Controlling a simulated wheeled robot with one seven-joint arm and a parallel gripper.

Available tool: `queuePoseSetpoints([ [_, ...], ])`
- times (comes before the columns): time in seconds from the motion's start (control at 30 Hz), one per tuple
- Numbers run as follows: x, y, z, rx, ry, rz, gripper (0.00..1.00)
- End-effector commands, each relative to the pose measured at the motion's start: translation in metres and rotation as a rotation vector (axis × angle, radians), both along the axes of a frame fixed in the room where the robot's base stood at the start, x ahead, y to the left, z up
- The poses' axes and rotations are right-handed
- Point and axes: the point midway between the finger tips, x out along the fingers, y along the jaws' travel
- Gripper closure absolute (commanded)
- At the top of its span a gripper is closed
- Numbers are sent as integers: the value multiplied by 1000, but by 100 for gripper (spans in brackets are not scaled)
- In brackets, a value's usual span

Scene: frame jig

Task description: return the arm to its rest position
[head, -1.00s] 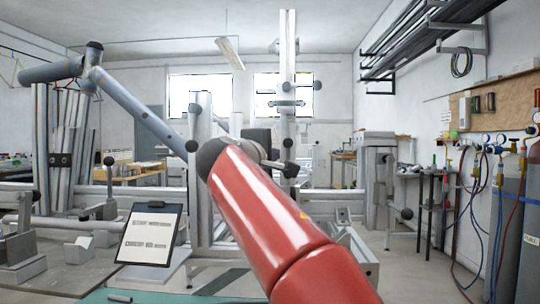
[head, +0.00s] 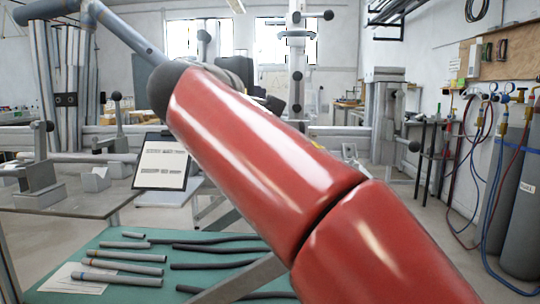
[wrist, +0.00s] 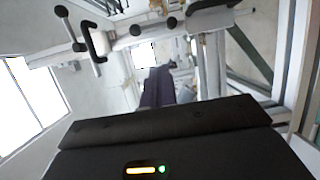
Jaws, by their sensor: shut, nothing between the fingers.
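My red arm links cross the head view from the lower right up to the middle, ending in a grey joint at the upper left. My gripper (wrist: 158,88) shows in the wrist view as dark fingers close together beyond the black wrist housing, with nothing seen between them. The gripper is hidden behind my arm in the head view.
A green mat (head: 125,240) with several grey and dark rods lies low at the left. A clipboard (head: 162,163) stands behind it, beside clamps on a grey table (head: 60,207). Grey gas cylinders (head: 520,210) stand at the right. Floor shows between the arm and the cylinders.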

Motion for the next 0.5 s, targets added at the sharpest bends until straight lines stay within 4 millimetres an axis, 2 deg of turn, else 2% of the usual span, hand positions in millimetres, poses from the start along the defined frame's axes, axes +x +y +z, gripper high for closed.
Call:
queuePoseSetpoints([
  [0.07, 0, -28, -18, 54, 56, -13, 100],
  [0.13, -4, -59, -46, 136, 130, -27, 100],
  [0.23, -24, -106, -101, 303, 252, -65, 100],
  [0.3, -46, -135, -141, 434, 327, -104, 100],
  [0.37, -67, -155, -175, 549, 383, -143, 100],
  [0.5, -128, -188, -255, 836, 481, -259, 100],
])
